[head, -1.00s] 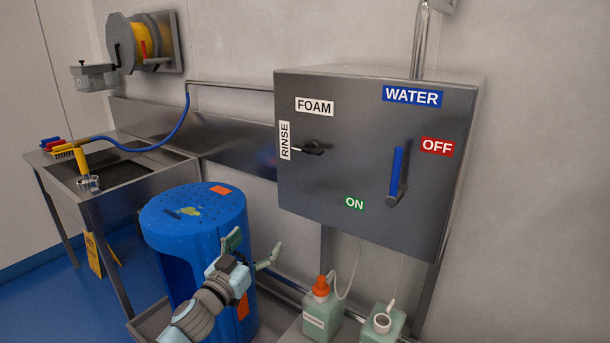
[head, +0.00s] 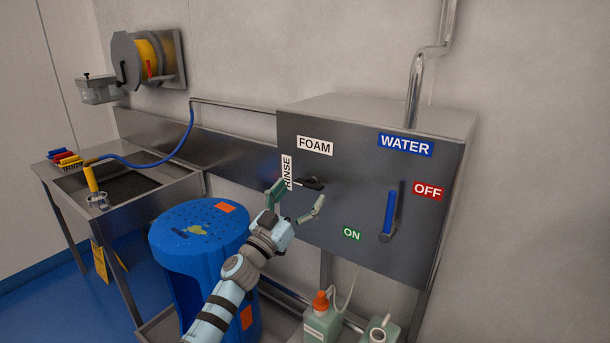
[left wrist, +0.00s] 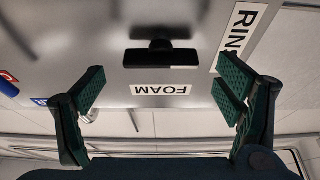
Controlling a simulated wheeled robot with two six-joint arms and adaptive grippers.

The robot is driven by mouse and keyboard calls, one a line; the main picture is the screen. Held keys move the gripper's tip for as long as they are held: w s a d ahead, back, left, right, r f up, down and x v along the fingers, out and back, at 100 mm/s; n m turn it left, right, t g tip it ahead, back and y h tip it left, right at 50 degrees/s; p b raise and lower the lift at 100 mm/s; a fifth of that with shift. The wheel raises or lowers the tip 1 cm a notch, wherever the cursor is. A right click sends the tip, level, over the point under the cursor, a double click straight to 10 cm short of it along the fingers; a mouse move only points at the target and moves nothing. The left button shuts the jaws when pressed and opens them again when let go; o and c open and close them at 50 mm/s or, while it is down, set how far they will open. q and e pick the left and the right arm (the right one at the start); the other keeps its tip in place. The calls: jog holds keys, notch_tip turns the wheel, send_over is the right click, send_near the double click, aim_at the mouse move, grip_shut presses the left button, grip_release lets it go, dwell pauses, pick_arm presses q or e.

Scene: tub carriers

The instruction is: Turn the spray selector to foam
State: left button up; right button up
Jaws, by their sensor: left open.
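The spray selector (head: 312,184) is a small black knob on the grey control box (head: 345,225). Its light pointer end lies toward the RINSE label (head: 287,171); the FOAM label (head: 315,146) is above it. My left gripper (head: 298,203) is open just in front of the selector and slightly below it in the head view, with one finger partly over the RINSE label. In the left wrist view the selector (left wrist: 160,56) appears as a dark bar ahead, between the two spread fingers (left wrist: 158,92) and apart from both. My right gripper is not in view.
A blue water lever (head: 390,213) hangs on the box's right, between the OFF and ON labels. Bottles (head: 322,322) stand under the box. A steel sink (head: 150,205) is at left.

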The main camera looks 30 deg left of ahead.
aim_at(310, 184)
pick_arm(q)
jog(key=shift+x, duration=1.4)
jog(key=shift+f, duration=0.15)
jog(key=c, duration=1.2)
jog(key=shift+o, duration=0.2)
